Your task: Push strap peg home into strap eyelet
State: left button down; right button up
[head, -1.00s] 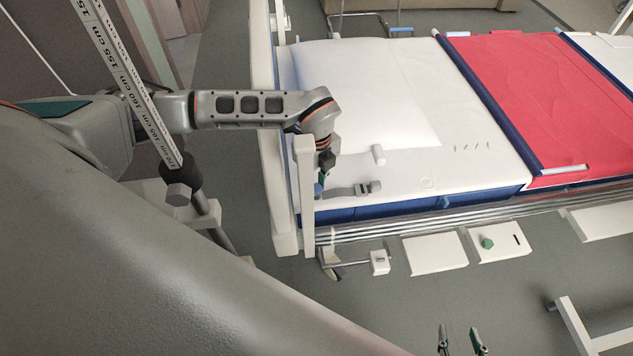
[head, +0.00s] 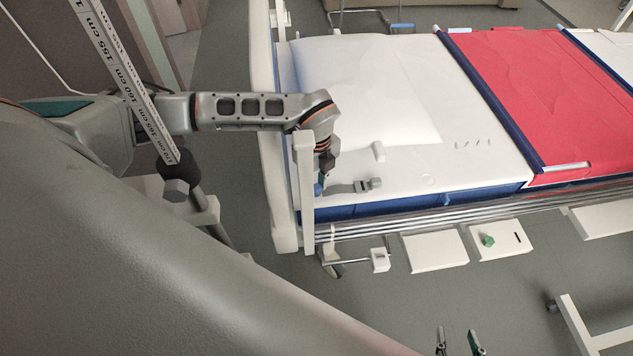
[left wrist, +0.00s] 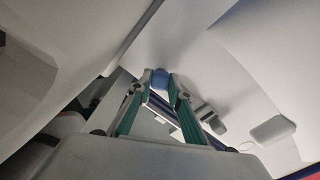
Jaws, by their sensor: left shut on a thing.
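My left gripper (head: 319,186) is at the near head-end corner of the bed, partly behind the white bed-end post. It is shut on a small blue piece, which looks like the strap peg (left wrist: 160,80) and sits between its green fingertips in the left wrist view. A grey strap (head: 346,188) with a small grey block at its end, perhaps the eyelet part (head: 375,184), lies on the sheet just right of the gripper. Whether the peg touches an eyelet is hidden. My right gripper (head: 456,342) shows at the bottom edge, fingertips apart and empty.
The white bed-end post (head: 303,190) stands close by my left gripper. A white block (head: 378,151) lies on the sheet above the strap. A pillow (head: 360,95) and red cover (head: 535,90) lie beyond. A green piece (head: 487,241) is on a white panel beside the bed.

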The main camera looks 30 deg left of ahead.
pick_arm(q)
jog(key=shift+f, duration=0.45)
pick_arm(e)
jog(key=shift+f, duration=0.2)
pick_arm(q)
jog(key=c, duration=1.8)
grip_release()
pick_arm(e)
jog(key=shift+w+r, duration=0.15)
jog(key=shift+w, duration=0.05)
pick_arm(q)
jog(key=shift+r, duration=0.1)
jog(key=shift+r, duration=0.25)
notch_tip(320, 180, up, 15)
jog(key=p, duration=0.3)
jog(key=shift+r, duration=0.15)
pick_arm(e)
jog(key=r, duration=0.1)
jog(key=w+r, duration=0.1)
jog(key=r, duration=0.2)
jog(key=shift+w+r, duration=0.25)
jog(key=shift+r, duration=0.1)
